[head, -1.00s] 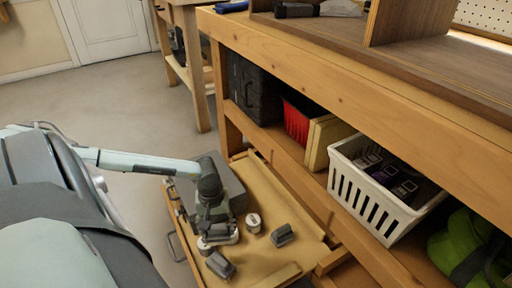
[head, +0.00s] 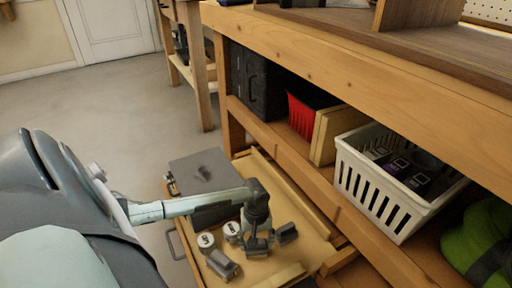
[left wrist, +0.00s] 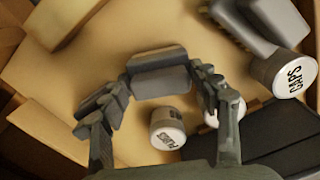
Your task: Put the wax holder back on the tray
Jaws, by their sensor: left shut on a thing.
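My left gripper (head: 257,240) is shut on a small grey block-like holder (left wrist: 160,75), between its fingertips in the left wrist view. The holder also shows under the gripper in the head view (head: 258,250). I cannot tell whether it touches the surface below. Below is a tan wooden pull-out tray (head: 290,262). A second grey holder (head: 286,233) lies right of the gripper, and a third (head: 223,264) lies left of it. No label shows which is the wax holder. My right gripper is not in view.
White-lidded jars stand on the tray: one marked CAPS (left wrist: 290,75), another (head: 232,230), and one close beneath the gripper (left wrist: 168,128). A grey box (head: 205,170) is at the tray's far end. The bench shelf holds a white basket (head: 385,190) and red bin (head: 302,115).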

